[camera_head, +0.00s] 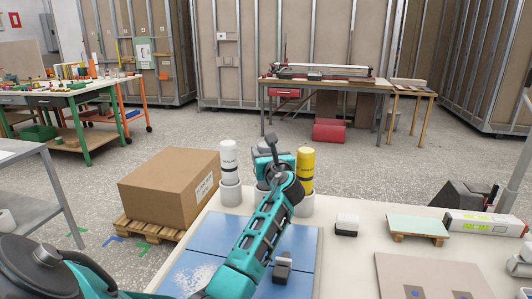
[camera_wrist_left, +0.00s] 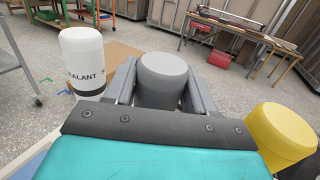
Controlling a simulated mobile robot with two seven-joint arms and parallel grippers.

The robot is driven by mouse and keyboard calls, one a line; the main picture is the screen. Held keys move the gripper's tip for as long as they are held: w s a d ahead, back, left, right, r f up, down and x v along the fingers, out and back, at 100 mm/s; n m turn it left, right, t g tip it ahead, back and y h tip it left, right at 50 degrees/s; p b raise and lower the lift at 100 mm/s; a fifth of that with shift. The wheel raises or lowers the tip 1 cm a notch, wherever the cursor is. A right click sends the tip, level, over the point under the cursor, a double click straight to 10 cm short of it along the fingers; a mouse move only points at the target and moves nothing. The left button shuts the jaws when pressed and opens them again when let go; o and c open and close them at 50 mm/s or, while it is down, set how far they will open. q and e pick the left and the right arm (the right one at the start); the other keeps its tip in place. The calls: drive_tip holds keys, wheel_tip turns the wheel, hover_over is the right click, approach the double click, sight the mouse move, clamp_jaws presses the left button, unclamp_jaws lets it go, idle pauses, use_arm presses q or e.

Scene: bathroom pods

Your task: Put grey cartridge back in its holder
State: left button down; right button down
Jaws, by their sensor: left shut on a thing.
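My left gripper (camera_head: 270,155) reaches over the far edge of the worktop, between the white and yellow cartridges. In the left wrist view the gripper (camera_wrist_left: 160,95) is shut on the grey cartridge (camera_wrist_left: 163,75), with a finger on each side. The cartridge's lower part is hidden, and I cannot tell whether it is in a holder. The white sealant cartridge (camera_head: 229,158) stands upright in a light holder (camera_head: 231,194) on the left. The yellow cartridge (camera_head: 306,165) stands in another holder (camera_head: 305,205) on the right.
Blue tiles (camera_head: 205,250) with white powder lie under my arm, with a small dark-and-grey block (camera_head: 282,270) on them. Another block (camera_head: 347,224), a pale board (camera_head: 417,225) and a long box (camera_head: 485,224) are to the right. A cardboard box (camera_head: 165,190) stands beyond the worktop.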

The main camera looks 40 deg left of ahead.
use_arm(q)
unclamp_jaws()
drive_tip(key=shift+f, duration=0.2)
idle(0.4)
drive_tip(key=shift+r, duration=0.1)
wheel_tip(320, 180, up, 4)
drive_tip(key=p, duration=0.5)
drive_tip(key=shift+r, duration=0.95)
